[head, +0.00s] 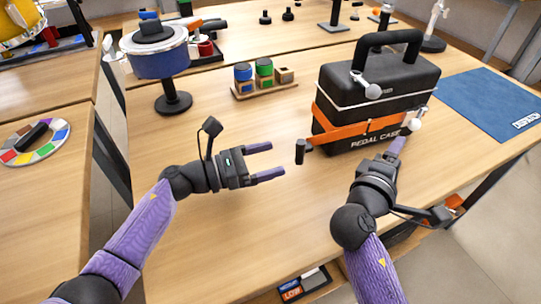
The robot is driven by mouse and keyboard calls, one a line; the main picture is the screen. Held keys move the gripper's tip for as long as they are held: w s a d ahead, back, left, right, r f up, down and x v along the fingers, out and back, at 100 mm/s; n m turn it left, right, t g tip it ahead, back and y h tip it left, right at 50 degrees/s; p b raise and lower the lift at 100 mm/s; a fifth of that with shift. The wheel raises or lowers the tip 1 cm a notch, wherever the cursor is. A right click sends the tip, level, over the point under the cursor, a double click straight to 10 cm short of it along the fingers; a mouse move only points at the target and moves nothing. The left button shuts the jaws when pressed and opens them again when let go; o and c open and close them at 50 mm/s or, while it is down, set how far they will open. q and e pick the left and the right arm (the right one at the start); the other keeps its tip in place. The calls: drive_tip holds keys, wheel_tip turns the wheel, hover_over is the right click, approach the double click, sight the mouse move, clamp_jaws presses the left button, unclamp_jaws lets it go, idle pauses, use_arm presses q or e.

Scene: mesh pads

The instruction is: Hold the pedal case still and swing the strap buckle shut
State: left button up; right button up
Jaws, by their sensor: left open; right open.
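The black pedal case (385,95) stands upright on the table at the right, its carrying handle (388,48) raised on top. An orange strap (355,131) runs across its lettered front. A black upright piece (300,151), apparently the strap buckle, sticks out to the left at the strap's end, away from the case. My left gripper (269,161) is open and empty, pointing right, a short gap left of that piece. My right gripper (397,147) is open in front of the case's lower right front; its fingers overlap in view, and I cannot tell whether they touch the case.
A wooden block with coloured cups (264,90) sits behind, left of the case. A blue drum on a stand (160,65) is at the back left. A blue mat (495,100) lies right of the case. The table between my arms is clear.

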use_arm(q)
drive_tip(key=x, duration=0.9)
drive_tip(key=shift+w+d, duration=0.15)
drive_tip(key=shift+d, duration=0.2)
clamp_jaws()
idle(0.7)
drive_tip(key=c, duration=0.6)
unclamp_jaws()
clamp_jaws()
drive_tip(key=shift+f, duration=0.2)
idle(0.6)
